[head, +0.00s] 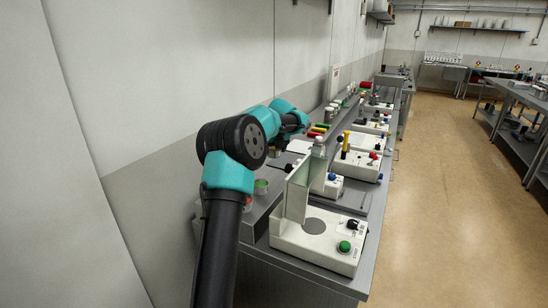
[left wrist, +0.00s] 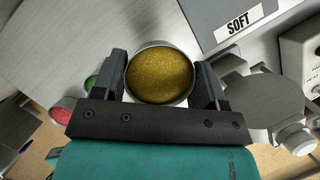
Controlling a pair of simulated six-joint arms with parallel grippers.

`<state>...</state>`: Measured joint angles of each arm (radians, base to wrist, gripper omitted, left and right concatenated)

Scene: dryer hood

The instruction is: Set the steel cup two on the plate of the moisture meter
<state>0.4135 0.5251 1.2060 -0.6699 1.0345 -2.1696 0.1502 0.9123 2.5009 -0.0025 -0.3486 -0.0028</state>
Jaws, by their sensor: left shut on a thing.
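In the left wrist view, a round steel cup (left wrist: 160,43) filled with golden-yellow grains stands between my fingers. My left gripper (left wrist: 160,75) is shut on this cup, one dark finger on each side. I cannot tell whether the cup's base touches the surface below. In the head view, my own arm mostly hides the gripper and cup. The nearest white device (head: 292,241) has a round grey plate (head: 314,226), bare and clear; I cannot read whether it is the moisture meter. My right gripper is not in view.
An upright pale panel (head: 297,190) stands on the near device, beside its plate. A green-topped pot (head: 261,186) stands left of it. More devices with coloured knobs (head: 358,165) line the bench behind. A box labelled SOFT (left wrist: 236,26) lies close beyond the held cup.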

